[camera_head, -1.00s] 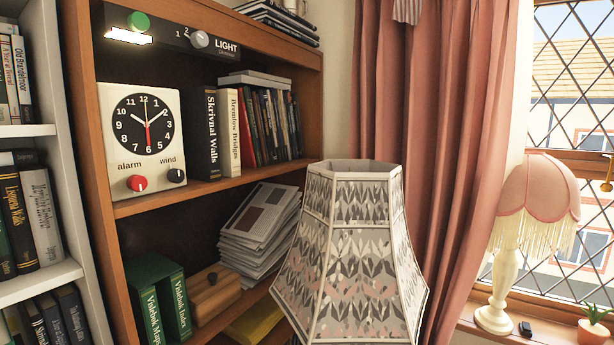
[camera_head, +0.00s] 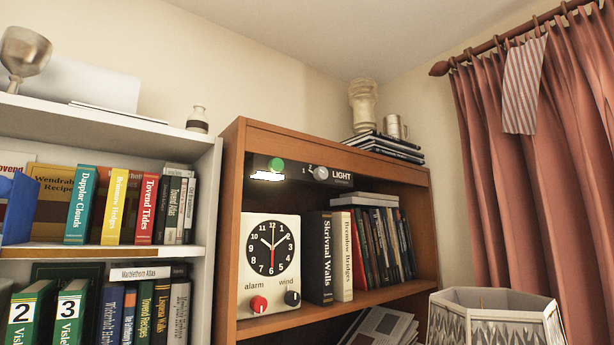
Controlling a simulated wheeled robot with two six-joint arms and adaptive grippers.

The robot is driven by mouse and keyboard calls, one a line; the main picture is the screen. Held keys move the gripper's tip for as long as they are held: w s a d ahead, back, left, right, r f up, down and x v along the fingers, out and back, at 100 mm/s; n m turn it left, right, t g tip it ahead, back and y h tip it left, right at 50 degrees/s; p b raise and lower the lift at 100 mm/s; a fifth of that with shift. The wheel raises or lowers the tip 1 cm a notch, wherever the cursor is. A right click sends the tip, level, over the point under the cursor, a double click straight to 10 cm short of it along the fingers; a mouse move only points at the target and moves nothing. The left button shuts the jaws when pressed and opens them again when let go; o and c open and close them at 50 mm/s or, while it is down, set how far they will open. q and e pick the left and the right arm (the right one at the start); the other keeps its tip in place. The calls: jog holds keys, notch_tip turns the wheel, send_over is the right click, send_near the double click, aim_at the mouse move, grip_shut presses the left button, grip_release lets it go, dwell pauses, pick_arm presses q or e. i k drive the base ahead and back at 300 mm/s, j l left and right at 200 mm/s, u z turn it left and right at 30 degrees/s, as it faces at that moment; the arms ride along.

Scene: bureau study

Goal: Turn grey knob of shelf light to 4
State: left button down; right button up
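The grey knob (camera_head: 321,173) sits on a dark panel (camera_head: 343,178) under the top board of the brown bookcase, just left of the word LIGHT. The digits 1 and 2 show by the knob; any higher digits and the exact pointer setting are too small to tell. A green round knob or button (camera_head: 276,164) is to its left, above a small glowing white strip (camera_head: 267,176). Neither of my grippers shows in the head view.
A white clock (camera_head: 256,290) with red and black knobs stands on the shelf below, beside upright books (camera_head: 319,257). A patterned lampshade (camera_head: 494,300) stands at the lower right, in front of the curtain (camera_head: 520,190). A white bookcase (camera_head: 150,252) adjoins at left.

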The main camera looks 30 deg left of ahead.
aim_at(321, 174)
jog(key=i+j+u, duration=0.1)
jog(key=j+u, duration=0.25)
jog(key=u, duration=0.15)
jog(key=i+j+u, duration=0.1)
jog(key=j+u, duration=0.2)
jog(key=u, duration=0.2)
